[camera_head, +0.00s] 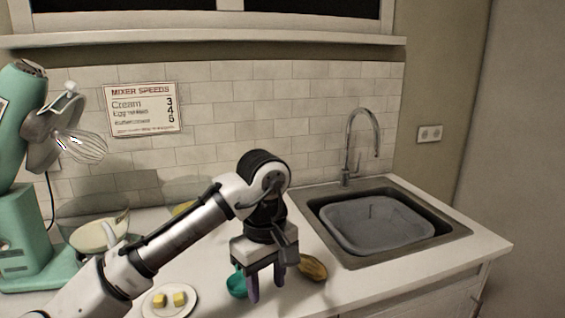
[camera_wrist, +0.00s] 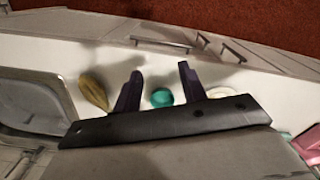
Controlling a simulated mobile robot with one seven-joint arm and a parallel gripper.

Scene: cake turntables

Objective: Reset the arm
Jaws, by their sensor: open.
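My arm reaches across the white counter from the lower left in the head view. My gripper (camera_head: 266,296) points down over the counter, left of the sink. Its two dark fingers are apart, with nothing held between them. It also shows in the wrist view (camera_wrist: 160,82). A teal round object (camera_head: 237,285) lies on the counter beside the gripper; in the wrist view the teal object (camera_wrist: 161,97) shows between the fingers, on the counter beyond them. A yellow-brown elongated object (camera_head: 313,267) lies to the right of the gripper, and it also shows in the wrist view (camera_wrist: 93,92).
A sink (camera_head: 456,232) with a grey basin (camera_head: 375,224) and a tall faucet (camera_head: 362,130) is on the right. A green stand mixer (camera_head: 22,225) and glass bowl (camera_head: 70,212) stand left. A white plate (camera_head: 171,311) holds yellow cubes (camera_head: 180,299). Drawers line the counter's front (camera_wrist: 160,45).

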